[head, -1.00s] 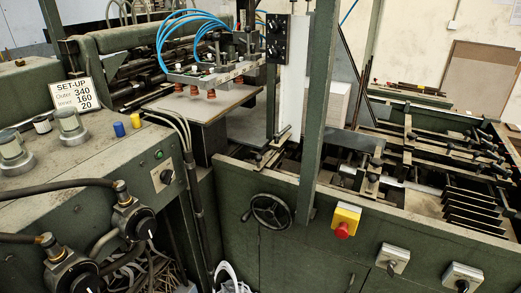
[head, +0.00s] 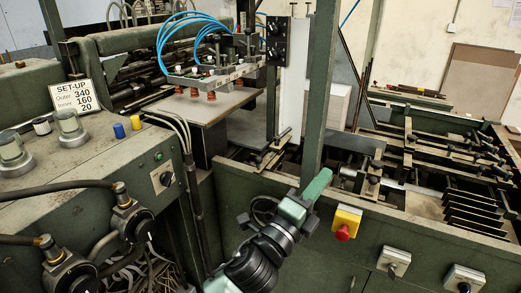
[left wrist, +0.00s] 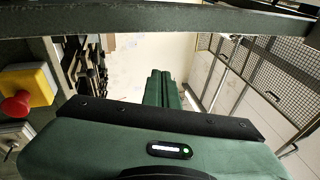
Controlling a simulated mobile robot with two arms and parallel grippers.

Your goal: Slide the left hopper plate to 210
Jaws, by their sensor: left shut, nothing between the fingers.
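My left gripper (head: 321,180) is in front of the green machine's side, by the upright green post. In the left wrist view its two green fingers (left wrist: 161,78) are together with nothing between them. It is not visibly touching any plate. The feeder bed (head: 400,165) with rails, rods and small clamp blocks lies behind and to the right. I cannot tell which part is the left hopper plate, and I see no readable scale. A set-up card (head: 75,97) at the left reads Outer 340, Inner 160, 20. My right gripper is not in view.
The green post (head: 321,95) rises close behind my left gripper. The red emergency button (head: 342,232) on its yellow box is just right of it. My arm partly covers a handwheel (head: 262,207). Suction cups (head: 210,95) hang above a board at the back left.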

